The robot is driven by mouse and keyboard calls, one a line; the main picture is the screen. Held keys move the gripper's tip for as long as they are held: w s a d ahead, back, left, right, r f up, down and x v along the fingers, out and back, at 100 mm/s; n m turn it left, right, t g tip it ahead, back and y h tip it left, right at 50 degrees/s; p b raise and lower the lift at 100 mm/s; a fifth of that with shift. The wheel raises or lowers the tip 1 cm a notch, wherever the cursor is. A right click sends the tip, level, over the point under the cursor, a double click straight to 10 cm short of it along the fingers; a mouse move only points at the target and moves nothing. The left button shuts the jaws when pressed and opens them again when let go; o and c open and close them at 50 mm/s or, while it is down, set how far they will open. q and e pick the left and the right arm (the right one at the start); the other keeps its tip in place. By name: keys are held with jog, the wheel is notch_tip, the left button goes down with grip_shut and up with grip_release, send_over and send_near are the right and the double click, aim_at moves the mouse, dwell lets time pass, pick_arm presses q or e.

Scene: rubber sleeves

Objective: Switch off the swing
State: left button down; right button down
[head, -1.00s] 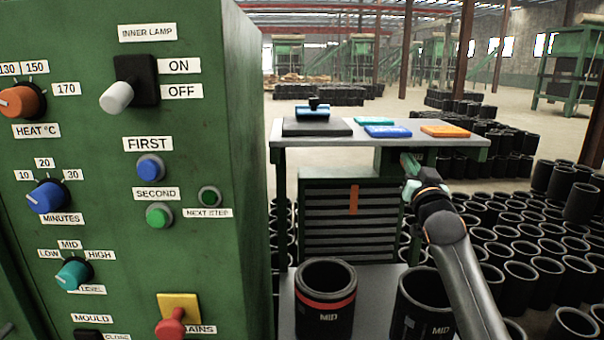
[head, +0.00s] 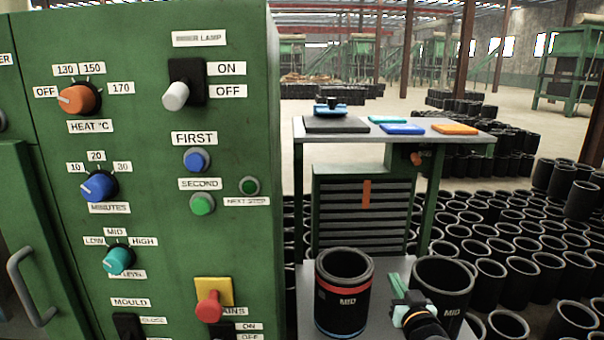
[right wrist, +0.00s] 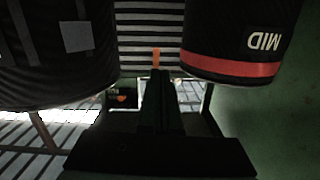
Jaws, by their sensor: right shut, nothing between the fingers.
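No label reading "swing" can be made out. A small orange-red knob (head: 416,158) sits under the right end of the worktable top; its setting is too small to tell. My right gripper (head: 396,282) is low, well below that knob, between two black sleeves marked MID. It is shut and empty. In the right wrist view its dark fingers (right wrist: 157,90) point toward the slatted cabinet, and a small orange spot (right wrist: 121,98) shows left of them. The green control panel (head: 150,160) carries a lamp switch (head: 177,94), lever toward OFF. My left gripper is not in view.
The red-banded sleeve (head: 342,300) and the plain black sleeve (head: 443,285) stand close on either side of my right gripper. The worktable (head: 350,135) holds coloured pads. A red mains knob (head: 209,306) is low on the panel. Many sleeves crowd the floor at right.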

jog(key=s+f, duration=0.2)
jog(key=f, duration=0.1)
jog(key=s+f+g, duration=0.1)
jog(key=s+f, duration=0.2)
jog(key=s+a+f+g, duration=0.1)
jog(key=s+f, duration=0.2)
jog(key=f, duration=0.1)
jog(key=shift+a+f+n+y, duration=0.1)
jog(key=shift+n+y, duration=0.2)
jog(key=shift+n, duration=0.1)
jog(key=s+a+f+g, duration=0.1)
jog(key=s+f, duration=0.4)
jog(key=s, duration=0.5)
jog(key=s+a+f+n+g, duration=0.1)
jog(key=s+f+g, duration=0.2)
jog(key=s, duration=0.7)
jog(key=s+a+f+g+y+p, duration=0.1)
jog(key=s+f, duration=0.6)
jog(key=s, duration=0.3)
jog(key=shift+a+g, duration=0.2)
jog(key=shift+g, duration=0.2)
